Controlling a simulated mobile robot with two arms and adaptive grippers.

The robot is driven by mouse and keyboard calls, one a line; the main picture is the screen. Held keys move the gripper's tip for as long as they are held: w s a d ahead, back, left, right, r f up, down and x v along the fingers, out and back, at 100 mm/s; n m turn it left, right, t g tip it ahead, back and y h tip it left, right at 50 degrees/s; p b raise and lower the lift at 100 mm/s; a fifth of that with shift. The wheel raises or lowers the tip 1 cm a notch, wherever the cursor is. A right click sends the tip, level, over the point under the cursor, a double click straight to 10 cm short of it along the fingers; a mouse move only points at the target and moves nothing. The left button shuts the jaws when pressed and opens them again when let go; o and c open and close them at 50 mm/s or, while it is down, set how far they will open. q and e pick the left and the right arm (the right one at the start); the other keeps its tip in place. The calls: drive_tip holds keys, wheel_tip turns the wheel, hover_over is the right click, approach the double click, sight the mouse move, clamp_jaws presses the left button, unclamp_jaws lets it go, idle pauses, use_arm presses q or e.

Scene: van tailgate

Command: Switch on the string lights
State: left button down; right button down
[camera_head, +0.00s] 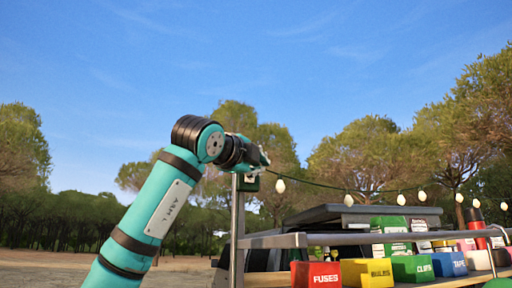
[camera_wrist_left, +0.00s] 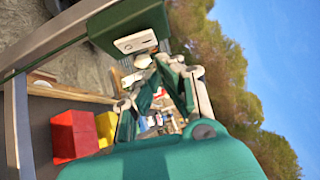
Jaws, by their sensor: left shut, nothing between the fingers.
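The string lights (camera_head: 348,200) hang as pale bulbs on a dark cable running right from the top of a metal post; I cannot tell if they are lit. A small dark green box (camera_head: 248,183) is at the post top. In the left wrist view the green box (camera_wrist_left: 128,22) carries a white switch plate (camera_wrist_left: 135,42) with small marks. My left gripper (camera_head: 264,158) is shut and empty, close above the box in the head view. In the wrist view its fingertips (camera_wrist_left: 162,64) are near the plate; contact is unclear. My right gripper is not in view.
The metal post (camera_head: 237,230) joins a horizontal rail (camera_head: 340,239). Behind it are bins: red fuses (camera_head: 315,275), yellow (camera_head: 367,273), green cloth (camera_head: 412,268) and blue tape (camera_head: 451,264). A red bottle (camera_head: 475,222) stands at the right.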

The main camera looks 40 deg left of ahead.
use_arm(q)
drive_tip(key=shift+w+a+r+n+g+p, duration=0.15)
drive_tip(key=shift+w+a+r+g, duration=0.1)
drive_tip(key=shift+a, duration=0.25)
drive_tip(key=shift+w+a+r+n+g+p, duration=0.15)
drive_tip(key=shift+a+g, duration=0.1)
drive_tip(key=shift+a, duration=0.25)
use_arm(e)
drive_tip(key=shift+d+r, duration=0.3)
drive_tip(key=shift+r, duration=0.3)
use_arm(q)
drive_tip(key=shift+a+f, duration=0.1)
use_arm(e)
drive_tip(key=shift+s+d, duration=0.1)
